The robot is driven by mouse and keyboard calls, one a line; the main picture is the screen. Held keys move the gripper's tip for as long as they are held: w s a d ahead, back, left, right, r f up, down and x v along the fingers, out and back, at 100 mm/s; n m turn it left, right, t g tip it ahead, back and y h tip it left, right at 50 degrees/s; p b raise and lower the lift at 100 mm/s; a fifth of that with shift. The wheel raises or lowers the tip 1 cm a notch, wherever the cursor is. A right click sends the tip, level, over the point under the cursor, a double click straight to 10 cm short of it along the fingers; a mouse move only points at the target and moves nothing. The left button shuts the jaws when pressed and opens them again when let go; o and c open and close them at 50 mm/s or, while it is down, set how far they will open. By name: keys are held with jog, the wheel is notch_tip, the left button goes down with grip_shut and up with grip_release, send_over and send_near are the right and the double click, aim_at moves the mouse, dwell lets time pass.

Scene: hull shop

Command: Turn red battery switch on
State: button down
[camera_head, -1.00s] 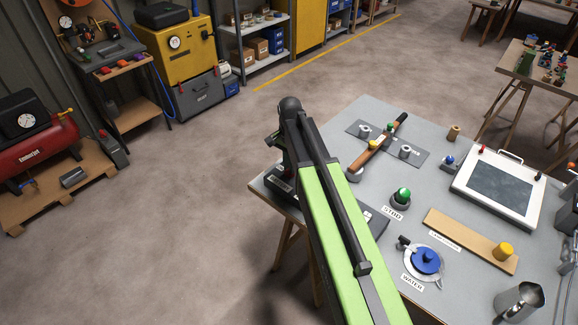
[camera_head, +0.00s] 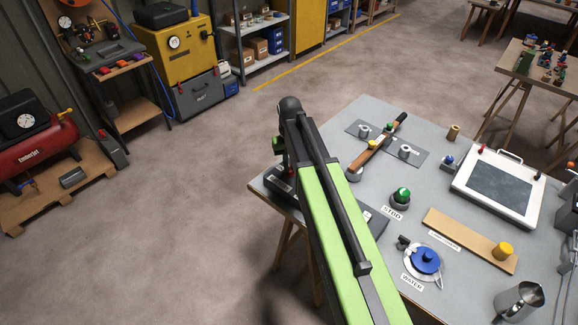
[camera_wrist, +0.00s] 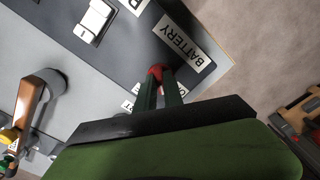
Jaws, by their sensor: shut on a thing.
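The red battery switch (camera_wrist: 156,72) shows as a small red knob in the wrist view, on a dark panel (camera_wrist: 131,52) beside a white BATTERY label (camera_wrist: 184,42). My gripper (camera_wrist: 159,84) is shut on the red switch, its two dark green fingers reaching it. The fingers cover part of the knob, so its exact turn position cannot be told. Smaller labels near the fingers are partly hidden. In the head view my gripper (camera_head: 279,146) is over the table's near left corner, largely behind my arm.
A white rocker-like block (camera_wrist: 95,20) sits on the same panel. On the grey table (camera_head: 460,210) stand a green knob (camera_head: 402,194), a blue round device (camera_head: 427,261), a wooden-handled lever (camera_head: 378,147), a framed board (camera_head: 498,188) and a metal jug (camera_head: 519,301). Open floor lies left of the table.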

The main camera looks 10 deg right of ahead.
aim_at(290, 168)
jog(key=n, duration=0.3)
jog(key=shift+s+n, duration=0.1)
jog(key=shift+n, duration=2)
jog(key=c, duration=1.5)
grip_release()
jog(key=shift+o, duration=0.2)
notch_tip(290, 168, up, 17)
jog(key=p, duration=1.7)
jog(key=shift+r, duration=0.2)
